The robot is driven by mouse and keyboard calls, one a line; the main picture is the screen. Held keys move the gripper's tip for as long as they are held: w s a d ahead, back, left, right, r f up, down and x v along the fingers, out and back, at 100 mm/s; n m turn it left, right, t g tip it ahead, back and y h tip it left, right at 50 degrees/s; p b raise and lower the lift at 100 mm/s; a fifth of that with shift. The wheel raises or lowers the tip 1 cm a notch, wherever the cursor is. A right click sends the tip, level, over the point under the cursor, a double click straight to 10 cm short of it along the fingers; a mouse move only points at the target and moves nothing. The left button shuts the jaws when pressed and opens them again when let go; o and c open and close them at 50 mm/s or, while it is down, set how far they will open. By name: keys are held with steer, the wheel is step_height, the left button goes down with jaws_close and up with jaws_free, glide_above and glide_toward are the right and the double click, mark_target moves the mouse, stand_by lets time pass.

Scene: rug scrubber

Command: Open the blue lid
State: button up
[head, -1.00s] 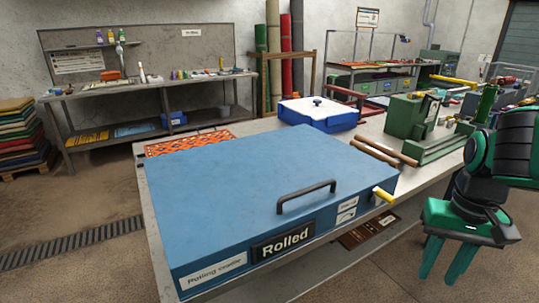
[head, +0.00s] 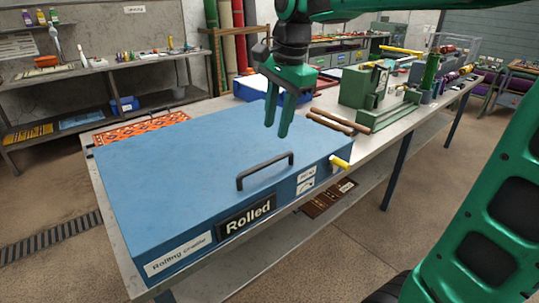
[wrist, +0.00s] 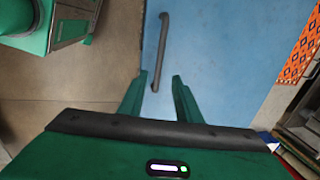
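A large flat blue lid (head: 180,180) covers a box on the table in the head view, and it lies flat and closed. A dark bar handle (head: 265,170) is fixed on it near its front edge; the handle also shows in the wrist view (wrist: 162,50). My gripper (head: 277,132) is above the lid, behind and above the handle, fingers pointing down. In the wrist view my gripper (wrist: 159,80) is open and empty, with the handle's near end showing between and beyond the fingertips. No contact shows.
A yellow knob (head: 340,162) sticks out at the box's right end. Wooden rollers (head: 338,122) and a green machine (head: 365,92) stand to the right. A blue and white container (head: 245,88) is behind my gripper. An orange patterned rug (head: 140,128) lies behind the lid.

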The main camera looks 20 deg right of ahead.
mark_target(271, 161)
steer(key=f, duration=0.3)
steer(key=w+f, duration=0.1)
steer(key=f, duration=0.3)
steer(key=w+f, duration=0.1)
steer(key=f, duration=0.2)
steer(key=shift+a+f, duration=0.2)
steer(key=shift+a, duration=0.05)
jaws_close()
